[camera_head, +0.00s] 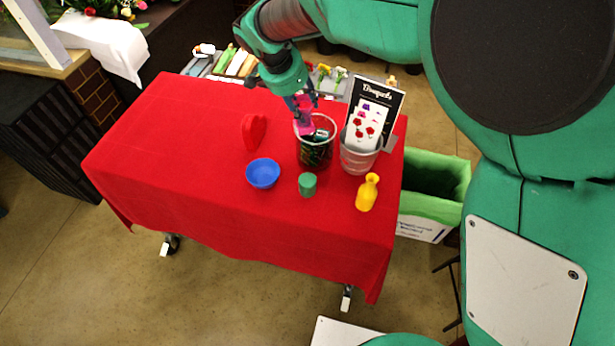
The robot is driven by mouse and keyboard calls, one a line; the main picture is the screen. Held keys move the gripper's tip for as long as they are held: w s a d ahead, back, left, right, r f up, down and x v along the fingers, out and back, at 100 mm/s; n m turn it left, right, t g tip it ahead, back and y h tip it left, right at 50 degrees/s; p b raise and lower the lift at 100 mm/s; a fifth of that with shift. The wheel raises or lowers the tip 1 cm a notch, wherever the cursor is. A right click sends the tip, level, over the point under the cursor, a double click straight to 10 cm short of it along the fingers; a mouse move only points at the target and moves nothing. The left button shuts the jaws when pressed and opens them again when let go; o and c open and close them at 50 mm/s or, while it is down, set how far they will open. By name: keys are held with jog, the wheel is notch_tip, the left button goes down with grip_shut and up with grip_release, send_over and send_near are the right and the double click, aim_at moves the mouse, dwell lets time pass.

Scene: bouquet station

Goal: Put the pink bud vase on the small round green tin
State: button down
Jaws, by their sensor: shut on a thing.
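The pink bud vase (304,126) is held in my gripper (302,104), which is shut on it. The vase hangs below the fingers, and its upper part is partly hidden by them. In the picture it overlaps the back left rim of a dark see-through container; I cannot tell whether it is above, behind or inside it. The small round green tin (307,184) stands on the red-covered table in front of that container, nearer the camera. The tin's top looks bare. My gripper and the vase are farther back than the tin.
The dark container (316,154) stands between vase and tin. A blue bowl (263,173) is left of the tin, a yellow vase (367,192) right. A clear bucket (358,157) and bouquet sign (386,97) stand right; a red heart-shaped thing (253,131) is left. The table's (160,140) left is clear.

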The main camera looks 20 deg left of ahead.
jog(key=s+d+m+g+h+p, duration=0.15)
jog(key=s+d+m, duration=0.35)
jog(key=s, duration=0.5)
jog(key=s+d+m+p, duration=0.2)
jog(key=s+d, duration=0.4)
jog(key=s, duration=0.3)
notch_tip(320, 180, down, 12)
jog(key=shift+s+d+r, duration=0.15)
jog(key=shift+d, duration=0.05)
jog(key=w+a+f+p, duration=0.1)
jog(key=w+a+p, duration=0.1)
jog(key=w+a, duration=0.7)
jog(key=w, duration=0.4)
jog(key=shift+f+p, duration=0.25)
jog(key=shift+p, duration=0.1)
jog(key=shift+w+g, duration=0.1)
jog(key=shift+g, duration=0.15)
jog(key=shift+f+p, duration=0.35)
jog(key=shift+f, duration=1.4)
jog(key=shift+f, duration=0.1)
